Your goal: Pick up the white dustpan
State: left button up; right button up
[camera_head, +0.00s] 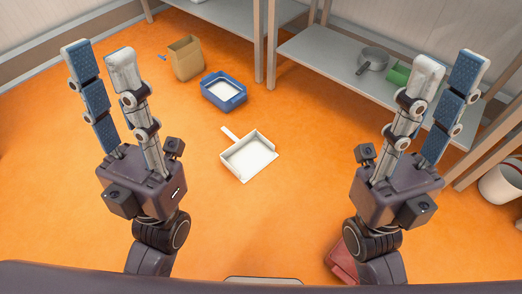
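The white dustpan (252,160) lies flat on the orange floor in the middle of the view, with its handle pointing to the upper left. My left gripper (98,62) is raised to the left of it, fingers pointing up and spread apart, with nothing between them. My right gripper (446,72) is raised to the right of it, also with its fingers apart and empty. Neither gripper touches the dustpan.
A blue tray (240,97) with white inside and a tan box (187,58) stand on the floor behind the dustpan. Grey shelves (318,50) hold a pan (374,57) and a green item (397,74). A white bucket (500,184) stands far right. A red object (341,262) lies near my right arm.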

aim_at(250, 154)
jog(key=i+j+z, duration=0.2)
jog(key=z, duration=0.3)
jog(key=i+j+z, duration=0.15)
jog(key=j+z, duration=0.35)
jog(key=i+j, duration=0.15)
jog(key=j, duration=0.45)
jog(key=i+j+z, duration=0.15)
jog(key=j, duration=1)
jog(key=i+z, duration=0.05)
jog(key=i, duration=0.05)
